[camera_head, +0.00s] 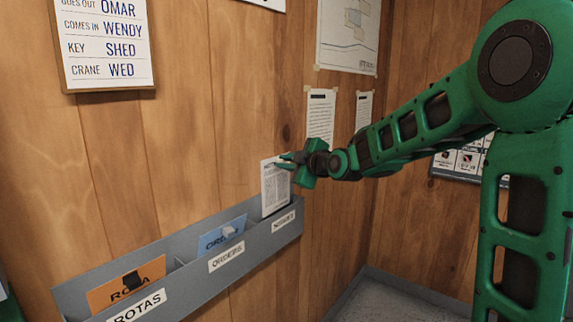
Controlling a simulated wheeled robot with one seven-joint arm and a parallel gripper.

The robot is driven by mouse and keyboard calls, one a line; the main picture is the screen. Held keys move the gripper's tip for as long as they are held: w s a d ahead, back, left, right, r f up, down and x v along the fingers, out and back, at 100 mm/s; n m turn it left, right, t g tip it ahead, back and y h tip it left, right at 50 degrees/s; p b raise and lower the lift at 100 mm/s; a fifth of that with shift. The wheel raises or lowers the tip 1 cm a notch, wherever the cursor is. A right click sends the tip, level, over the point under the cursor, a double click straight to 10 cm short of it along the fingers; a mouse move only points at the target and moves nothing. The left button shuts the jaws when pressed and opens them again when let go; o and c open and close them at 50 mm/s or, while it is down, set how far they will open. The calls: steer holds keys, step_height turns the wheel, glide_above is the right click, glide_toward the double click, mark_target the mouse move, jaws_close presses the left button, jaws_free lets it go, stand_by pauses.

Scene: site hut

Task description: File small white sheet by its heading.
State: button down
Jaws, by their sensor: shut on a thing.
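An orange card (112,289) stands in the ROTAS compartment and a blue card (219,238) in ORDERS. A notice board (105,42) hangs upper left. Printed sheets (320,112) and a plan (347,35) are on the wall behind my arm.

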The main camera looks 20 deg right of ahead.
steer(key=shift+f, duration=0.15)
steer(key=shift+f, duration=1.4)
steer(key=shift+f, duration=0.1)
steer(key=shift+f, duration=1.45)
steer(key=shift+f, duration=1.5)
steer(key=c, duration=1.7)
jaws_free()
